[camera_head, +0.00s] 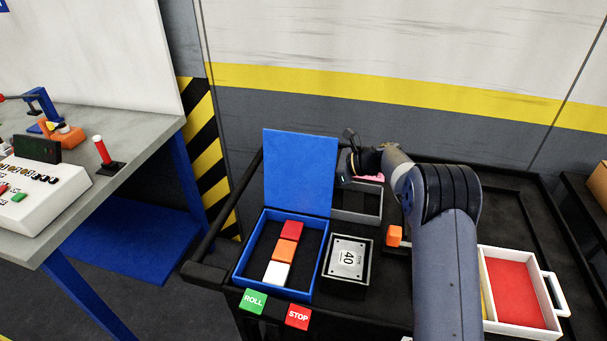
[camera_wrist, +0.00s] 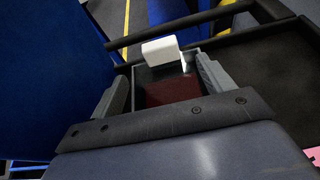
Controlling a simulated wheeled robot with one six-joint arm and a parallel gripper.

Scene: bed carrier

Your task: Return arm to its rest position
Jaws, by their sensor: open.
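My arm (camera_head: 445,235) reaches from the lower right toward the back of the black cart. My gripper (camera_head: 347,163) is over the cart, near the raised blue lid (camera_head: 298,168) and above a grey open bin (camera_head: 357,215). In the wrist view my gripper (camera_wrist: 162,68) has its two grey fingers apart, with nothing held between them. A dark box with a dark red inside (camera_wrist: 172,90) and a white piece (camera_wrist: 160,51) show beyond the fingers. I cannot tell whether the fingers touch anything.
A blue box (camera_head: 238,272) holds red, orange and white blocks. A workbench (camera_head: 135,140) stands left; a wall (camera_head: 400,70) is behind.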

